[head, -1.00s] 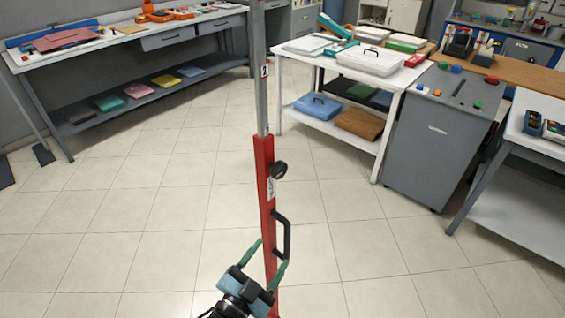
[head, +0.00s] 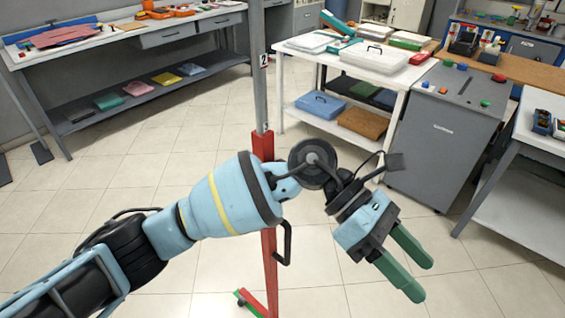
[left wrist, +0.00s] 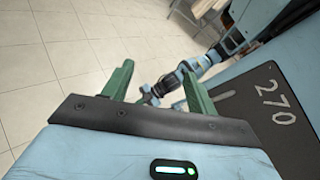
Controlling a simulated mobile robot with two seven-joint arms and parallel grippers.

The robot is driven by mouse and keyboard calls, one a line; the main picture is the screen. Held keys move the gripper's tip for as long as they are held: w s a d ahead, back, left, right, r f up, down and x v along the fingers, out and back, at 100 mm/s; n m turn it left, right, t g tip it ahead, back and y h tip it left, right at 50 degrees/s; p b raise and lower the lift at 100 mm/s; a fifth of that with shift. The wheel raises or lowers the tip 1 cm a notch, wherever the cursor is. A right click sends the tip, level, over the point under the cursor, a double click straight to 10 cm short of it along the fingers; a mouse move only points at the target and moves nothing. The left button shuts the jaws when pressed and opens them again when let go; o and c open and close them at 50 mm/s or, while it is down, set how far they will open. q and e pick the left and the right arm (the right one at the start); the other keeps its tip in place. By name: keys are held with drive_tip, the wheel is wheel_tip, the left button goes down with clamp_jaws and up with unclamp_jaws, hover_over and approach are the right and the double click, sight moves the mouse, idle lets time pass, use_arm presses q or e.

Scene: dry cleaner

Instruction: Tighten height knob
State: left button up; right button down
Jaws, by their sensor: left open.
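A red upright post (head: 269,270) with a grey pole (head: 259,90) rising from it stands in front of me in the head view. A black loop handle (head: 286,243) is on its right side. The height knob is hidden behind my left arm, which crosses in front of the post. My left gripper (head: 420,278) is open and empty, right of the post and pointing down right. Its green fingers also show apart in the left wrist view (left wrist: 157,68). Another blue arm of mine shows there beyond them; its gripper is too small to read.
A grey cabinet (head: 438,150) and a white table (head: 398,100) stand behind at right. A long workbench (head: 100,45) is at back left. Another white table (head: 510,210) is at the right edge. Tiled floor around the post is free.

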use_arm(q)
drive_tip(key=w+a+f+m+t+y, duration=0.1)
drive_tip(key=w+a+m+t+y, duration=0.3)
drive_tip(key=w+a+t+y, duration=0.35)
drive_tip(key=w+a+r+t+y+b, duration=0.1)
drive_tip(key=w+a+r+t+y, duration=0.3)
drive_tip(key=w+a+r+y, duration=0.45)
drive_tip(key=shift+h, duration=0.8)
drive_tip(key=shift+w+x, duration=0.2)
drive_tip(key=shift+x, duration=1.25)
drive_tip(key=shift+w+x, duration=0.15)
drive_tip(key=shift+x, duration=1.3)
drive_tip(key=shift+w+x, duration=0.2)
drive_tip(key=shift+x, duration=1.25)
drive_tip(key=shift+a+r, duration=0.15)
drive_tip(key=shift+r, duration=0.05)
use_arm(e)
drive_tip(key=shift+s+f, duration=0.5)
drive_tip(key=shift+f, duration=0.2)
